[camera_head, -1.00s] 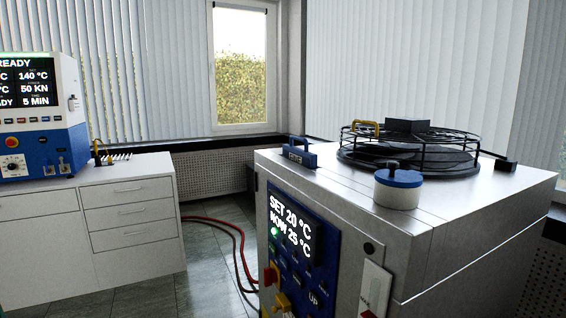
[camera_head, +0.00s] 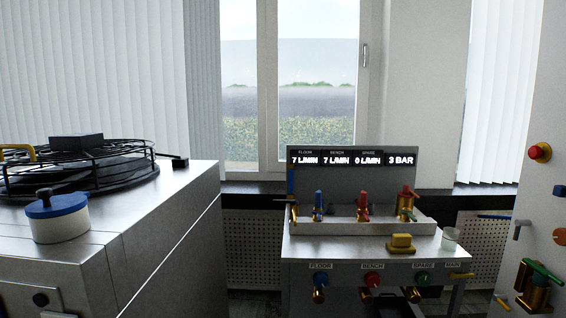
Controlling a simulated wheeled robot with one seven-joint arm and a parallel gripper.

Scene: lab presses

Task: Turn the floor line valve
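A steel water panel (camera_head: 351,170) stands ahead, below the window. Its display reads FLOOR 7 L/MIN, BENCH 7 L/MIN, SPARE 0 L/MIN and 3 BAR. A blue-topped valve (camera_head: 318,206) stands on the left of its top, under the FLOOR reading. On the front, the FLOOR label sits above a blue round part (camera_head: 320,279) with a brass fitting (camera_head: 318,296) below. A red-topped valve (camera_head: 363,206) stands beside the blue one, and a red and green one (camera_head: 406,203) further right. Handle angles are too small to tell. My gripper is not in view.
A large steel chiller (camera_head: 170,225) with a fan guard (camera_head: 80,168) and a blue-capped white filler (camera_head: 57,218) fills the left. A tall grey panel (camera_head: 545,110) with knobs and a green lever stands at the right edge.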

